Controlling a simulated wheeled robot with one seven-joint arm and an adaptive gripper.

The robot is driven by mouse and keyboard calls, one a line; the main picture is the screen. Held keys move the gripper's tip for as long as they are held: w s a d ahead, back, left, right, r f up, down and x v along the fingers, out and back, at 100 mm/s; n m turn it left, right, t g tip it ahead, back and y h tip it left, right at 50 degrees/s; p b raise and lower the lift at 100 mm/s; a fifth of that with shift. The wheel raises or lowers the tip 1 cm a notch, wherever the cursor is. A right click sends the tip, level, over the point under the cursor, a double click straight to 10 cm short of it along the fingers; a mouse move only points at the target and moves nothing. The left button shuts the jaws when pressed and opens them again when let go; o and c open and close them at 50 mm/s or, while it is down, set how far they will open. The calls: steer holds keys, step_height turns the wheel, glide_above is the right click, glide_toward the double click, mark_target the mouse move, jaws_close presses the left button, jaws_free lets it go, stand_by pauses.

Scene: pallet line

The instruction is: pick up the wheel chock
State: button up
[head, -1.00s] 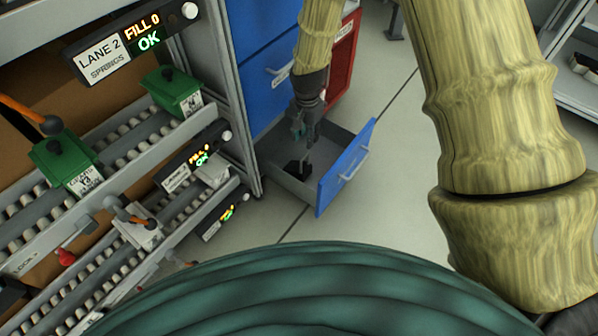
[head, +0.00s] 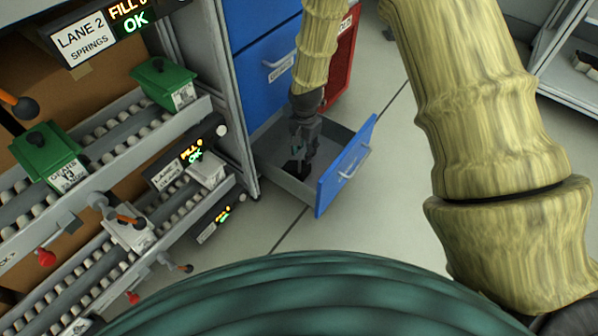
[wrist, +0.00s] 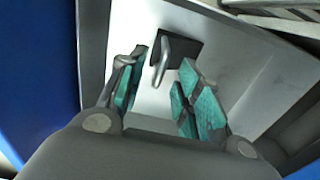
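The wheel chock (wrist: 182,48) is a black block with a grey handle standing up from it. It lies on the floor of the open drawer (head: 343,172). In the head view the dark chock (head: 293,168) is partly hidden by my gripper (head: 303,150), which points down into the drawer. In the wrist view my gripper (wrist: 160,80) is open, with its teal pads on either side of the line to the handle. The handle shows just beyond and between the fingertips, and I see no contact.
The drawer's blue front and grey walls stand close around my gripper. A blue cabinet (head: 262,75) rises behind it, with a red unit (head: 342,58) beside it. Roller lanes with green bins (head: 163,82) are at left. Open floor (head: 400,165) lies right of the drawer.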

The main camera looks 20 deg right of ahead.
step_height(320, 180, down, 3)
steer(key=shift+r+b, duration=0.1)
steer(key=shift+b, duration=0.5)
steer(key=shift+c, duration=0.2)
jaws_close()
